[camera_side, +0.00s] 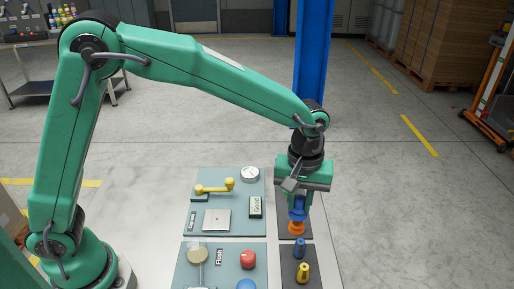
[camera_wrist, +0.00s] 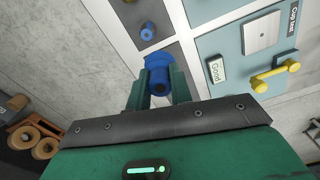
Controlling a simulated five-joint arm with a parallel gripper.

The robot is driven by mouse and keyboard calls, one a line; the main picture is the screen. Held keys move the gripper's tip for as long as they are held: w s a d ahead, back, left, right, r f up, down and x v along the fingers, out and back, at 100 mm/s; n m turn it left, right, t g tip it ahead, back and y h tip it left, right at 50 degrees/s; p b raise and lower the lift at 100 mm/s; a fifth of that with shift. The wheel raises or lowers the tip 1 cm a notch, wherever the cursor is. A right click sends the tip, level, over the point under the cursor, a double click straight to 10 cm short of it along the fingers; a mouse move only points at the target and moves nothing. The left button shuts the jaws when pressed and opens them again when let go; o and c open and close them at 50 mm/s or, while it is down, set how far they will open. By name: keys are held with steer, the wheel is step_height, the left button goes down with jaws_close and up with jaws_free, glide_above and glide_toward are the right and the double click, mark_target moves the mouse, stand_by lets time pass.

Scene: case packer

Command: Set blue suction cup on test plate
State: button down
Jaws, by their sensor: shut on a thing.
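My gripper (camera_side: 299,199) is shut on a blue suction cup (camera_side: 298,209), with a finger on each side of it. In the wrist view the cup (camera_wrist: 158,62) sits between the fingers (camera_wrist: 158,88), its wide blue rim pointing away from me. In the side view an orange piece (camera_side: 296,228) shows right under the held cup; I cannot tell whether they touch. The test plate (camera_side: 216,220), a bare silver square on a teal panel, lies left of my gripper. It also shows at the upper right of the wrist view (camera_wrist: 262,33).
A second blue cup (camera_side: 300,247) and a yellow cup (camera_side: 303,272) stand on dark pads towards the front. Around the plate are a yellow handle (camera_side: 215,187), a gauge (camera_side: 250,174) and a "Good" display (camera_side: 255,207). A red button (camera_side: 248,259) is in front.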

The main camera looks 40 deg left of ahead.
steer(key=shift+s+a+r, duration=0.15)
steer(key=shift+s+a, duration=0.1)
steer(key=shift+s, duration=0.1)
steer(key=s+a, duration=0.4)
steer(key=s, duration=0.3)
steer(key=s+a+r, duration=0.1)
steer(key=s+a, duration=0.4)
steer(key=s, duration=0.3)
steer(key=shift+s, duration=0.15)
steer(key=shift+a, duration=0.1)
glide_above(217, 219)
step_height(217, 219, down, 7)
steer(key=shift+f, duration=0.1)
steer(key=shift+f, duration=1.9)
steer(key=shift+f, duration=0.15)
